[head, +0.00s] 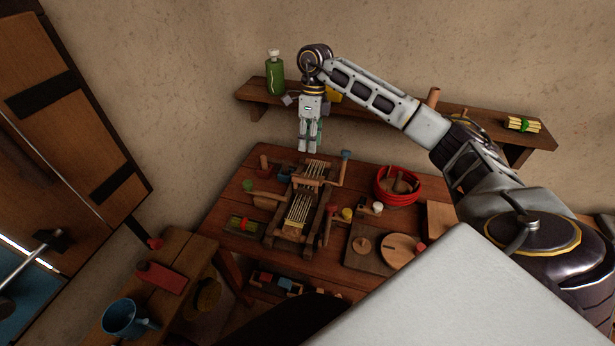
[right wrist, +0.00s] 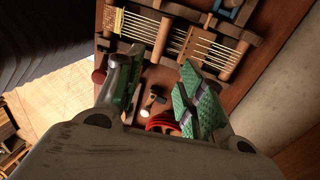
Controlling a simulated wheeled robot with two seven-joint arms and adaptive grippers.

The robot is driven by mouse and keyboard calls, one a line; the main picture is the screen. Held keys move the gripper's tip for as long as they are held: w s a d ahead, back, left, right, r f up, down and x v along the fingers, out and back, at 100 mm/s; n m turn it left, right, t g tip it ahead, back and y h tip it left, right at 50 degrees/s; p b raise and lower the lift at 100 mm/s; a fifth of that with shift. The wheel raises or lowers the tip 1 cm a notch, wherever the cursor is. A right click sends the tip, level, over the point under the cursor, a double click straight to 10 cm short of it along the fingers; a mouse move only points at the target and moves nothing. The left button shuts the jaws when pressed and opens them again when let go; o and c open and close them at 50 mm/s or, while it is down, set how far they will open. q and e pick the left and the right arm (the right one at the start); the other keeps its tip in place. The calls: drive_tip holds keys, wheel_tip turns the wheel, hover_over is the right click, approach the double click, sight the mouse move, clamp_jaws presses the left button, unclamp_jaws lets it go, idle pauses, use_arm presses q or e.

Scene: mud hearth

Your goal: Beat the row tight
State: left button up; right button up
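The small wooden loom (head: 302,205) stands on the table with pale warp threads (head: 300,212) stretched along its frame. In the right wrist view the loom (right wrist: 170,45) is at the top, with threads and a pale woven patch (right wrist: 135,22) at its left end. I cannot tell for certain which bar is the beater. My right gripper (head: 309,150) hangs fingers down above the far end of the loom, apart from it. In the right wrist view its green-padded fingers (right wrist: 157,80) are spread with nothing held between them. My left gripper is not in view.
A red bowl (head: 396,199) of wooden pieces and a board with a round disc (head: 401,251) stand right of the loom. A shelf (head: 480,125) with a green bottle (head: 275,78) runs behind. A bench with a blue mug (head: 122,318) is at lower left.

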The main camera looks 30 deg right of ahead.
sight(307, 180)
drive_tip(key=shift+s+a+f+p, duration=0.3)
drive_tip(key=shift+a+f, duration=0.05)
drive_tip(key=shift+f, duration=1.8)
drive_tip(key=shift+s+a+f+p, duration=0.3)
drive_tip(key=shift+f+p, duration=0.05)
drive_tip(key=shift+f, duration=1.85)
drive_tip(key=shift+s+a+f+p, duration=0.3)
drive_tip(key=shift+a+f, duration=0.05)
drive_tip(key=shift+f, duration=1.8)
clamp_jaws()
